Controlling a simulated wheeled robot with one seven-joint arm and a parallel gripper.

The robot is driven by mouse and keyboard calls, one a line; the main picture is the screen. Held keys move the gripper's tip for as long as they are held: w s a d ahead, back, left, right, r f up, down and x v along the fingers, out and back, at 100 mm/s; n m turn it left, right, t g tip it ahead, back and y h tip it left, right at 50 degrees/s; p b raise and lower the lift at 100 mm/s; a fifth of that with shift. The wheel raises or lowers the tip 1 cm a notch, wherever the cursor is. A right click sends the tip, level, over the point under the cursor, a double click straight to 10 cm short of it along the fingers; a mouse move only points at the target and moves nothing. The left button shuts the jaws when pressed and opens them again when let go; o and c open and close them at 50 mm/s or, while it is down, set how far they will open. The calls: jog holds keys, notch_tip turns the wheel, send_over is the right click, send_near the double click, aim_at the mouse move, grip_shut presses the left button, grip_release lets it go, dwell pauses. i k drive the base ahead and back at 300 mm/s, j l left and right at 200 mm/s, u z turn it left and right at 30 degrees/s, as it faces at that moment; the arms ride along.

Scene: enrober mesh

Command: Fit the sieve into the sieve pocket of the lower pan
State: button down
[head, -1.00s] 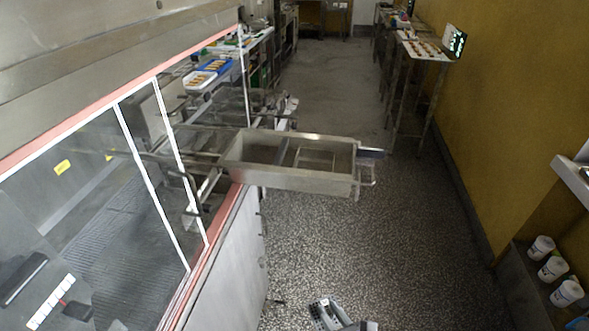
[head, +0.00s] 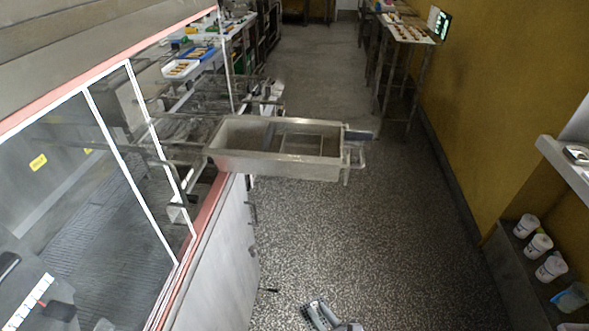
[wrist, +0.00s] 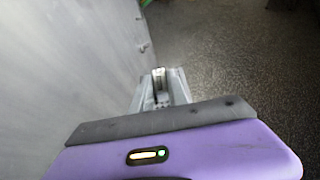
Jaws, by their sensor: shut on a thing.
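The lower pan (head: 226,160) is a long metal tray in the middle of the head view, jutting out from the machine's side over the floor. A bar crosses it, and a rectangular opening with a thin frame (head: 302,142) shows in its right part; I take this for the sieve pocket but cannot be sure. My gripper (wrist: 160,84) points away in the wrist view, shut on a small grey part between its fingers, too small to identify. A grey part of my arm shows at the bottom of the head view, well below the pan. I cannot make out the sieve clearly.
The glazed machine (head: 130,150) with a red-edged frame fills the left. Its pale side panel (head: 215,260) stands close to my gripper. A shelf with white tubs (head: 538,245) is on the right. Speckled floor (head: 390,240) between them is clear. Tables stand behind.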

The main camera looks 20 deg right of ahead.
aim_at(303, 171)
jog(key=i+l+u, duration=0.3)
jog(key=l+u, duration=0.3)
jog(key=l, duration=0.25)
jog(key=i+l+u, duration=0.15)
jog(key=l+u, duration=0.15)
jog(key=l, duration=0.2)
jog(key=l+u, duration=0.3)
jog(key=l, duration=0.2)
jog(key=i+l+u, duration=0.15)
jog(key=l+u, duration=0.3)
jog(key=l, duration=0.35)
jog(key=l+u, duration=0.45)
jog(key=l, duration=0.3)
jog(key=k+l+u, duration=0.1)
jog(key=l+u, duration=0.35)
jog(key=l, duration=0.35)
jog(key=k+l+u, duration=0.1)
jog(key=l+u, duration=0.4)
jog(key=l, duration=0.35)
jog(key=k+l+u, duration=0.25)
jog(key=l+u, duration=0.2)
jog(key=l, duration=0.35)
jog(key=k+l+u, duration=0.5)
jog(key=l, duration=0.2)
jog(key=k+l+u, duration=1.15)
jog(key=k+u, duration=0.25)
jog(key=i+l, duration=0.15)
jog(key=i, duration=0.25)
